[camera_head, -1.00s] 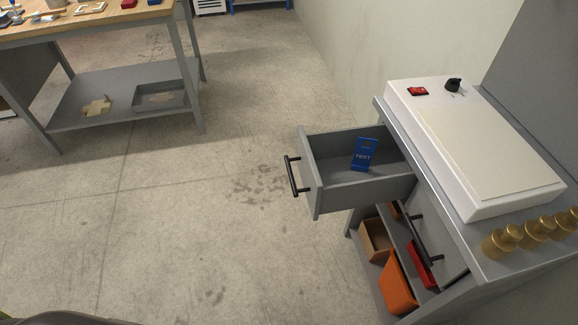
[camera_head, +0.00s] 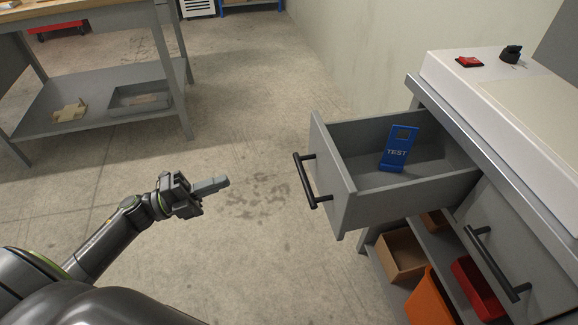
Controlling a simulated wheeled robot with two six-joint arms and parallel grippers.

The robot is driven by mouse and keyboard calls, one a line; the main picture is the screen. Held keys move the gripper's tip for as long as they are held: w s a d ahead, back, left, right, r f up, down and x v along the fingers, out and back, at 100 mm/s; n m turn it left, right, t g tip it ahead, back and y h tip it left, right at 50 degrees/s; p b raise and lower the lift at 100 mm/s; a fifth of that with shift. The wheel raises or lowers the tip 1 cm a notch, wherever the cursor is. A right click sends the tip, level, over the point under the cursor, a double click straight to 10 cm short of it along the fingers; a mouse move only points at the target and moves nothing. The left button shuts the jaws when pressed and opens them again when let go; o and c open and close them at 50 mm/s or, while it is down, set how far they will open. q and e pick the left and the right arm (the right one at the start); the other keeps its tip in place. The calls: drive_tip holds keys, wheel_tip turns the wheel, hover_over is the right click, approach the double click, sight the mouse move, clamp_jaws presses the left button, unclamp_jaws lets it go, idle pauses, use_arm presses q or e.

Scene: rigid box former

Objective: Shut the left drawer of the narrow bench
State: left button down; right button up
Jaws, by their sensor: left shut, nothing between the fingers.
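The left drawer (camera_head: 335,178) of the narrow bench (camera_head: 440,90) stands pulled out, its black bar handle (camera_head: 311,181) facing left. Inside it a blue tag marked TEST (camera_head: 399,148) leans upright. My left gripper (camera_head: 222,184) is shut and empty, to the left of the drawer front and apart from it, with its fingers pointing right toward the handle. The drawer beside it (camera_head: 505,240), with its own black handle (camera_head: 490,264), looks shut. My right gripper is not in view.
Below the drawers, a shelf holds a cardboard box (camera_head: 401,254), an orange bin (camera_head: 430,302) and a red bin (camera_head: 476,287). A white device (camera_head: 500,85) sits on the bench top. A wooden-topped table (camera_head: 90,12) stands at the upper left. The floor between is clear.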

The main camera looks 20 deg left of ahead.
use_arm(q)
drive_tip(key=s+x, duration=0.1)
drive_tip(key=x, duration=1.3)
drive_tip(key=shift+d+r+m+g+p, duration=0.15)
drive_tip(key=shift+d+m+g+p, duration=0.15)
drive_tip(key=shift+d+m+p, duration=0.15)
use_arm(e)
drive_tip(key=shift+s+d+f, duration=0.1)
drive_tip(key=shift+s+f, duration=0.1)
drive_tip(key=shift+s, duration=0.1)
use_arm(q)
drive_tip(key=shift+w, duration=0.1)
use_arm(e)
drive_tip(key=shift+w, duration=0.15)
use_arm(q)
drive_tip(key=shift+d, duration=0.15)
